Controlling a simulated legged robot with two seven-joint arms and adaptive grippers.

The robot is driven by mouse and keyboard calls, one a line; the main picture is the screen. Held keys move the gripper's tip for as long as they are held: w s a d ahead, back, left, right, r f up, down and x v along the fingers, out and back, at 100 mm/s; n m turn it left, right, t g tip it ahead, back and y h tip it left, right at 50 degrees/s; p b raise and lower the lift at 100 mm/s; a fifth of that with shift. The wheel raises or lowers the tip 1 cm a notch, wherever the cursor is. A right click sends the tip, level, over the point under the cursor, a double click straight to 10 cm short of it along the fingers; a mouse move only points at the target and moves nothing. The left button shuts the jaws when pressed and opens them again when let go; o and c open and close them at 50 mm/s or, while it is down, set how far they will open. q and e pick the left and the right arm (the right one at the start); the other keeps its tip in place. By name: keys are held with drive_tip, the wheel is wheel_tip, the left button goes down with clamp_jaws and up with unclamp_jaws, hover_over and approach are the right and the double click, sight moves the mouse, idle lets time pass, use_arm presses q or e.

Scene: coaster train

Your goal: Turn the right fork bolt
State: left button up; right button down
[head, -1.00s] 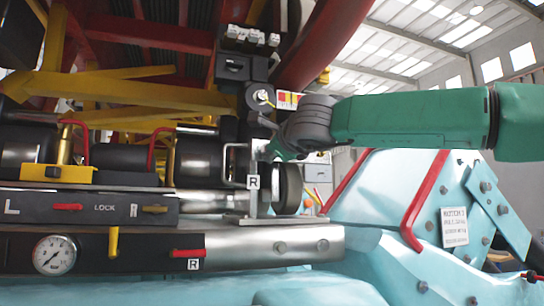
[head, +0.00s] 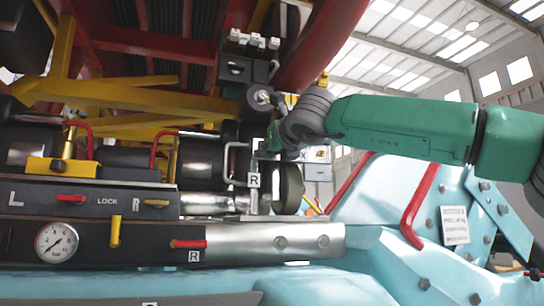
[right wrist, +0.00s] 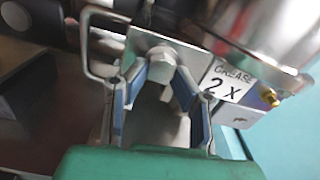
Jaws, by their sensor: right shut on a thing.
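The right fork bolt (right wrist: 161,57) is a grey hex head on a metal plate in the right wrist view. My right gripper (right wrist: 165,78) has its blue-padded fingers on either side of this head, shut on it. In the head view my right gripper (head: 273,143) reaches in from the right to the bracket with the white R label (head: 253,180). The bolt itself is hidden there behind the gripper and bracket. My left gripper is in neither view.
A metal loop handle (right wrist: 90,40) is close left of the fingers. A "GREASE 2 X" label (right wrist: 227,82) and a brass fitting (right wrist: 269,97) are to the right.

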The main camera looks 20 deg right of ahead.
drive_tip(key=shift+w+a+f+m, duration=0.1)
drive_tip(key=shift+f+m, duration=0.05)
drive_tip(key=shift+m, duration=0.45)
drive_tip(key=c, duration=1.4)
unclamp_jaws()
drive_tip(key=shift+o, duration=0.2)
drive_tip(key=s, duration=1.1)
drive_tip(key=shift+s+d, duration=0.35)
drive_tip(key=shift+s, duration=0.05)
